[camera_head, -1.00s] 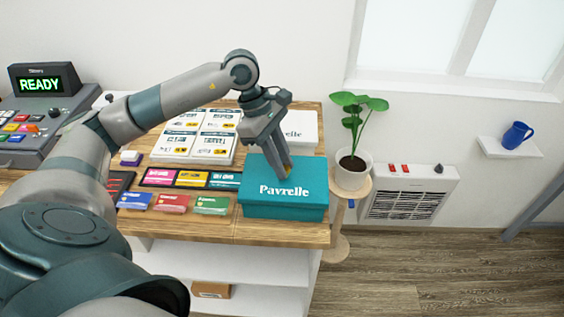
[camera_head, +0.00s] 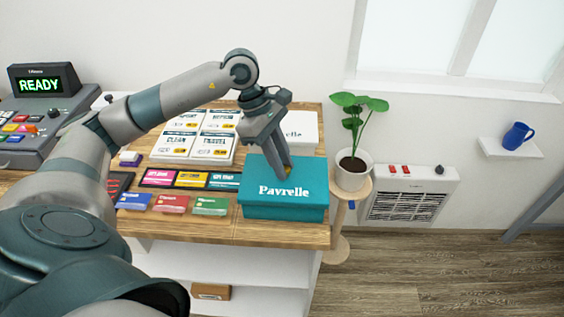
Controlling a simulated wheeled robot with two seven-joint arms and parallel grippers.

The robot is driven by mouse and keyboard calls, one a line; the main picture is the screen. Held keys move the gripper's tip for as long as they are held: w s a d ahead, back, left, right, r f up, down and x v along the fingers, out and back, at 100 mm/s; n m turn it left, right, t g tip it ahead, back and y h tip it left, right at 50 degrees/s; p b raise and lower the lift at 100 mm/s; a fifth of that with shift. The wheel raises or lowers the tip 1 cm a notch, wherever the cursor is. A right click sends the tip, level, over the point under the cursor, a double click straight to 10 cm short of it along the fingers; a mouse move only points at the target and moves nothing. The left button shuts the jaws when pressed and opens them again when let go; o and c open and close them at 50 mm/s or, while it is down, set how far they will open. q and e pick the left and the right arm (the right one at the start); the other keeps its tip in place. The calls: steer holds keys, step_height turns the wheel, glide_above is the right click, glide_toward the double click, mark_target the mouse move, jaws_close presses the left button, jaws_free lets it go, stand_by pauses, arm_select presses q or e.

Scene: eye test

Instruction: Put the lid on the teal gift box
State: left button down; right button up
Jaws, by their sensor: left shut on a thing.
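The teal gift box (camera_head: 284,212) stands at the right end of the wooden counter. Its teal lid (camera_head: 262,178), with "Pavrelle" in white, lies over the top of the box and looks level. I cannot tell whether the lid is fully seated. My left gripper (camera_head: 285,174) comes down from above and is shut on the lid at a small gold part near its middle. The fingertips partly hide that part. My right gripper is not in view.
A white box (camera_head: 302,128) stands behind the teal one. Cards (camera_head: 212,206) and leaflets (camera_head: 213,146) lie left of it on the counter (camera_head: 240,231). A cash register (camera_head: 45,105) stands at far left. A potted plant (camera_head: 352,172) stands close on the right.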

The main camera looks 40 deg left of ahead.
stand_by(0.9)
arm_select(q)
steer(key=shift+f+b, duration=1.1)
steer(key=shift+b, duration=0.2)
stand_by(0.5)
steer(key=shift+a+f, duration=0.1)
steer(key=shift+f, duration=0.1)
steer(key=c, duration=1.5)
jaws_free()
steer(key=shift+a, duration=0.1)
steer(key=shift+f, duration=0.1)
steer(key=shift+b, duration=0.3)
steer(key=shift+f, duration=0.1)
